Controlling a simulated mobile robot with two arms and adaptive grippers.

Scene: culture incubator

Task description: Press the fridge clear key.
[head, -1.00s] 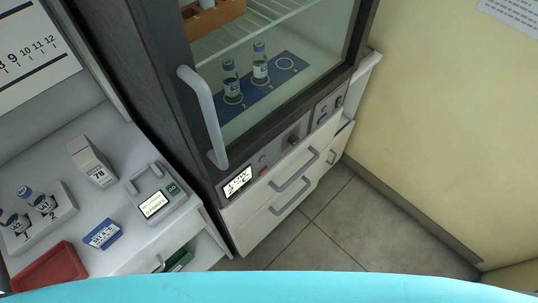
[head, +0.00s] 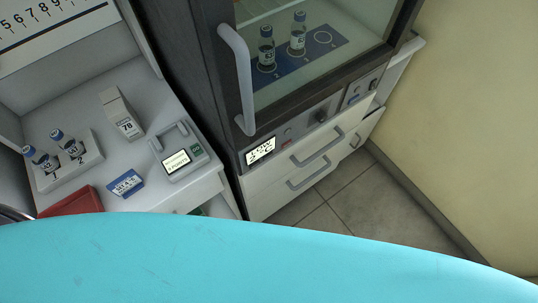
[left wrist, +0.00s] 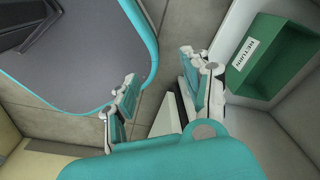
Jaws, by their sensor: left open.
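The fridge (head: 198,75) stands in the middle of the head view with its glass door closed. The key lettering is too small to read, so I cannot tell which is the clear key. My left gripper (left wrist: 159,66) is open and empty in the left wrist view, with floor between its fingers. It is not near the control strip in any view. My right gripper is not in view.
A green bin (left wrist: 279,65) marked RETURN is at the wrist view's right. Drawers (head: 325,170) sit below the strip; floor is free to the right.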

